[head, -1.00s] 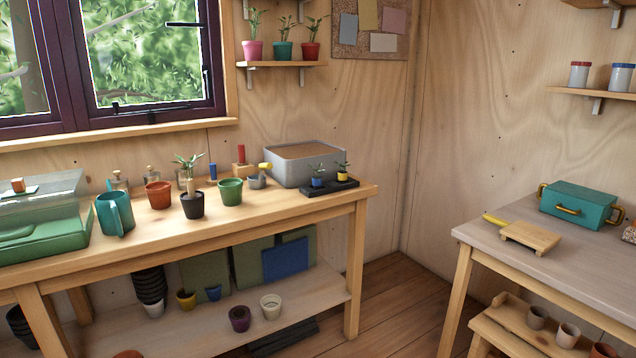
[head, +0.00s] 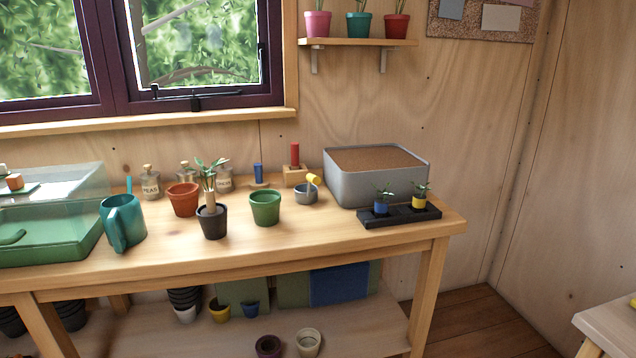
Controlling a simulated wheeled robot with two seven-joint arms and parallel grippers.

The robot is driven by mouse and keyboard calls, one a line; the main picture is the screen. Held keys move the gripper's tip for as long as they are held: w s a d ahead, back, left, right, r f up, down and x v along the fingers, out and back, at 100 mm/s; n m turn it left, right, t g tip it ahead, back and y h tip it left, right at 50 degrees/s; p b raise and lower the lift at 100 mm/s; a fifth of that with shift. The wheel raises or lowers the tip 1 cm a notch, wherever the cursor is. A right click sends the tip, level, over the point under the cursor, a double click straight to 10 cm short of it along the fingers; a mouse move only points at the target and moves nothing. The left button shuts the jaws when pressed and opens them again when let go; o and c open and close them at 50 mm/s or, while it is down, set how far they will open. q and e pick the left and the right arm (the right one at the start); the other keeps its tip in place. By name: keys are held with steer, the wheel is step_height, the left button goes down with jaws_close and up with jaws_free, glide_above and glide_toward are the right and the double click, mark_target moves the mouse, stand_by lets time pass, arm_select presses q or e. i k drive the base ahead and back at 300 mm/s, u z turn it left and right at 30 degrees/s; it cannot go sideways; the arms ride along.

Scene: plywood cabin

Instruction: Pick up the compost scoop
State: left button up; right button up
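What looks like the compost scoop (head: 306,194) is a small grey metal cup with a yellow handle end sticking up. It sits on the wooden bench (head: 340,240) in the head view, just left of a grey bin filled with brown compost (head: 379,186). It stands apart from the green pot (head: 265,207) on its left. Neither of my grippers is in view.
A red-handled tool in a wooden block (head: 295,172) and a blue-handled tool (head: 258,176) stand behind. A black tray (head: 399,216) with two seedlings sits at the right. A dark pot (head: 212,223) holds a plant. The bench front before the scoop is clear.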

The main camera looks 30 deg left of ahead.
mark_target(310, 187)
steer(key=u, duration=0.85)
steer(key=i, duration=1.05)
steer(key=u, duration=1.15)
